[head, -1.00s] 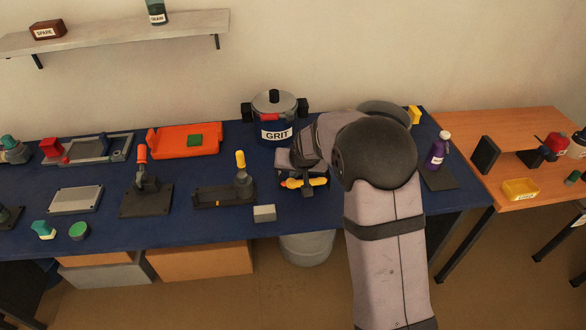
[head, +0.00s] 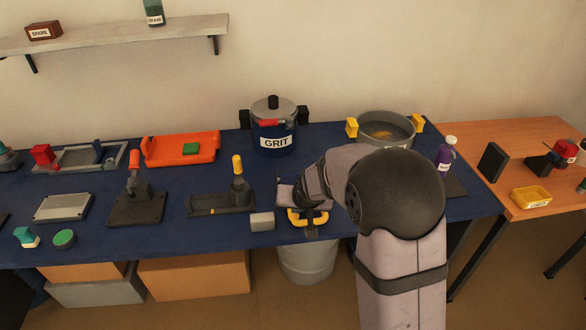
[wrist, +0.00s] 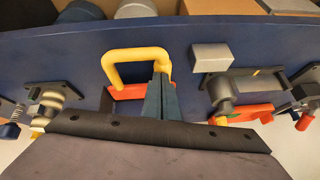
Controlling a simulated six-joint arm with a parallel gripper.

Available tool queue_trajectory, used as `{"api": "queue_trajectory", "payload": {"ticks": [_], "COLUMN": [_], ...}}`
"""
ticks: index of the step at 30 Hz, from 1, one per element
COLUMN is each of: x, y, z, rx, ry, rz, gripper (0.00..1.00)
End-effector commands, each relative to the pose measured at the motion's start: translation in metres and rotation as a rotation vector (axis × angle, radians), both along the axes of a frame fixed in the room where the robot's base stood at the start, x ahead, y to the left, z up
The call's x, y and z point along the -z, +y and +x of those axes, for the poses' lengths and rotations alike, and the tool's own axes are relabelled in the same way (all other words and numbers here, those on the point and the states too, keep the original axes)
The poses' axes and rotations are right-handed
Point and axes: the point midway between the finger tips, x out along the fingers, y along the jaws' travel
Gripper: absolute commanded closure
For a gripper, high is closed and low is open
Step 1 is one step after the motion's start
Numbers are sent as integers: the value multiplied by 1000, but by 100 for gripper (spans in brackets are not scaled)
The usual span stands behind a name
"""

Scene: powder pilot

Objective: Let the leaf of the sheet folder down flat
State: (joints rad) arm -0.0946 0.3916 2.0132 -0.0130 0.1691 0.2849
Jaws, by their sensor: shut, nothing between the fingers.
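The sheet folder shows mostly as a yellow loop handle (head: 296,222) near the table's front edge, with my arm over the rest. In the wrist view, the yellow handle (wrist: 128,55) points toward the front edge, joined to a red-orange strip (wrist: 128,92) of the leaf. The leaf looks low, but I cannot tell whether it lies fully flat. My gripper (wrist: 160,70) is shut and empty, its fingers close beside or over one leg of the handle. Contact is unclear. In the head view, my gripper (head: 311,232) is at the handle. My gripper's body hides the folder's back part.
A light grey block (head: 262,221) and a dark clamp with a yellow-tipped lever (head: 237,180) stand left of the folder. The GRIT pot (head: 273,135) and a wide pan (head: 387,125) stand behind. A bin (head: 307,262) is below the front edge.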

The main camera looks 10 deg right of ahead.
Motion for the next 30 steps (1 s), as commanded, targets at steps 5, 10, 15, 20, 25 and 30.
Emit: {"api": "queue_trajectory", "payload": {"ticks": [5,10,15,20,25,30], "x": [18,20,20,21,17,1], "y": [0,0,0,0,0,-3], "z": [-9,-11,-11,-11,-10,-10], "rx": [-1,-1,-1,-2,-2,-2], "ry": [30,34,34,34,32,25], "rz": [-3,-4,-4,-3,-4,-3], "gripper": [100,100,100,100,100,100]}}
